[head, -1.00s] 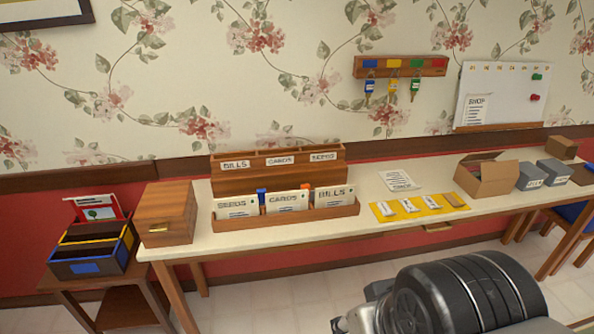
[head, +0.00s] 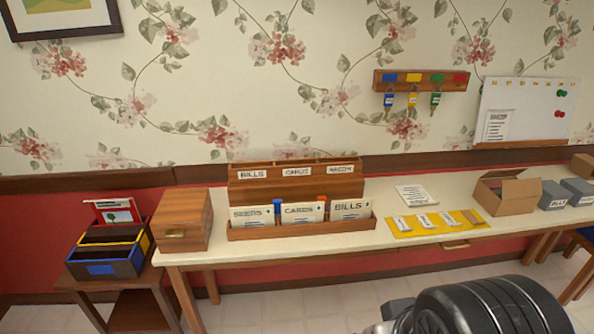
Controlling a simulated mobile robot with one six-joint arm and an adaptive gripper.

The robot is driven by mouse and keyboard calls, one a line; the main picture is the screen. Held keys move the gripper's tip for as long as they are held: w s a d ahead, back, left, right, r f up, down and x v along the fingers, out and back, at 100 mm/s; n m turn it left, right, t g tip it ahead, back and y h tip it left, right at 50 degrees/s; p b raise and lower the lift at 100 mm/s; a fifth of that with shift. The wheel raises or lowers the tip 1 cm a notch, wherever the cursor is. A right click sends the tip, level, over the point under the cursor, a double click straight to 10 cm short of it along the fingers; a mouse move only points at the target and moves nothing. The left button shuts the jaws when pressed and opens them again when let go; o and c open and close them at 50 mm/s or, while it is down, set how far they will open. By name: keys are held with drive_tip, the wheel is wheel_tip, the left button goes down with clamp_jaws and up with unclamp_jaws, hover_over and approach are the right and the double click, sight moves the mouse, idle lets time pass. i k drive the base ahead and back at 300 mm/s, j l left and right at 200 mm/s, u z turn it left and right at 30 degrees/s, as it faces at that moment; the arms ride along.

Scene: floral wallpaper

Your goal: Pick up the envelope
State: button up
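Three white envelopes stand upright side by side in a low wooden tray (head: 300,237) on the table. The left one is marked SEEDS (head: 252,216), the middle one CARDS (head: 302,212), the right one BILLS (head: 350,210). A blue and an orange-red thing peek out behind them. A wooden sorter (head: 296,188) labelled BILLS, CARDS, SEEDS stands just behind. Dark, rounded parts of my arm show at the lower right, apart from the table things; my gripper's fingers are not visible.
On the long table (head: 420,252) stand a wooden box (head: 182,222), a yellow mat (head: 402,233) with small labelled items, a paper (head: 416,194), an open carton (head: 508,192) and grey boxes (head: 553,195). Coloured bins (head: 108,255) are at left. Keys hang from a rack (head: 420,80).

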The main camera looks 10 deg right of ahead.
sight(356, 209)
drive_tip(key=i+j, duration=0.15)
drive_tip(key=i, duration=0.4)
drive_tip(key=i+j+z, duration=0.1)
drive_tip(key=i, duration=0.5)
drive_tip(key=i+j, duration=0.25)
drive_tip(key=i, duration=0.3)
